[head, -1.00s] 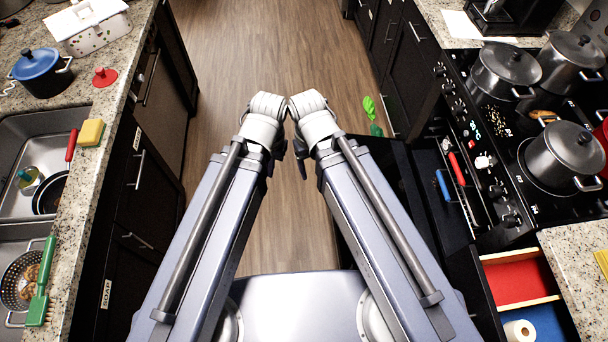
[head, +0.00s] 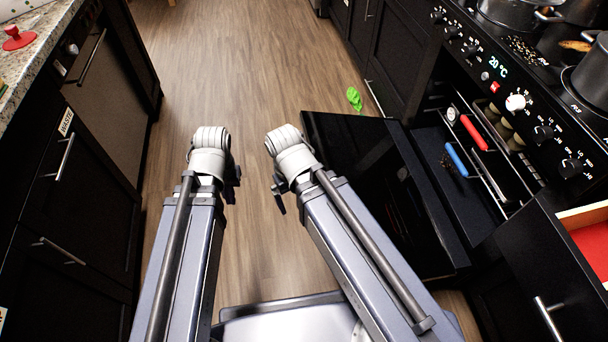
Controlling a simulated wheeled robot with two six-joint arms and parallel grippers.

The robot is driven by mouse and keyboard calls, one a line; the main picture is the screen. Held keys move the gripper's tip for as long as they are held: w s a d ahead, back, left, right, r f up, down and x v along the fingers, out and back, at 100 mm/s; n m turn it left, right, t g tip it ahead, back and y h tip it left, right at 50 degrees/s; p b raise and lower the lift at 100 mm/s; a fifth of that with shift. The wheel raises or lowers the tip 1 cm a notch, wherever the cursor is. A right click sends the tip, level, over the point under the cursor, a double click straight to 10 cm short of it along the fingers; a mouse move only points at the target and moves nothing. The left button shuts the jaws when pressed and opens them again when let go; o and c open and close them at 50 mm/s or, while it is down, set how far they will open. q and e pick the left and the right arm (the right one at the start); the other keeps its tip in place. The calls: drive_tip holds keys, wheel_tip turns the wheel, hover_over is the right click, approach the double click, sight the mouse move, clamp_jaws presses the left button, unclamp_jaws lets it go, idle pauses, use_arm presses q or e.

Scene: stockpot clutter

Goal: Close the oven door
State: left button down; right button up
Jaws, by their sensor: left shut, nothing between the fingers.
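The oven door (head: 345,165) is a dark panel that hangs open, folded down flat in front of the oven on the right of the head view. The oven (head: 480,150) shows an open cavity with racks that have red and blue handles. My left gripper (head: 233,184) is a small dark shape beside its wrist, shut and empty, over the floor left of the door. My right gripper (head: 279,197) is near the door's left edge, apart from it as far as I can see; its fingers are too small to read.
An open drawer (head: 540,270) with a red interior juts out at the lower right. Pots (head: 590,80) stand on the stove. A green leafy item (head: 354,98) lies on the floor beyond the door. Cabinets (head: 75,190) line the left. The wood floor between is clear.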

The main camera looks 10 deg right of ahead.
use_arm(q)
drive_tip(key=w+a+f+n+h+b, duration=0.1)
drive_tip(key=w+f+n+b, duration=0.15)
drive_tip(key=f+b, duration=1.05)
drive_tip(key=w+f+n+h+b, duration=0.15)
drive_tip(key=w+f+b, duration=0.25)
drive_tip(key=f+b, duration=0.85)
drive_tip(key=w+d+r+n+h+b, duration=0.1)
drive_tip(key=w+d+r+n+h, duration=0.1)
drive_tip(key=w+d+n+h, duration=0.5)
drive_tip(key=w+d+r+n+h+b, duration=0.1)
drive_tip(key=w+d+r+n+h, duration=0.15)
drive_tip(key=w+d+n, duration=0.9)
drive_tip(key=w+d+f+m+b, duration=0.2)
drive_tip(key=d+f+b, duration=0.4)
drive_tip(key=shift+w+d+r+p, duration=0.1)
drive_tip(key=shift+d+r+p, duration=0.1)
drive_tip(key=shift+r+p, duration=0.95)
drive_tip(key=shift+d+r+p, duration=0.2)
drive_tip(key=shift+r+p, duration=0.9)
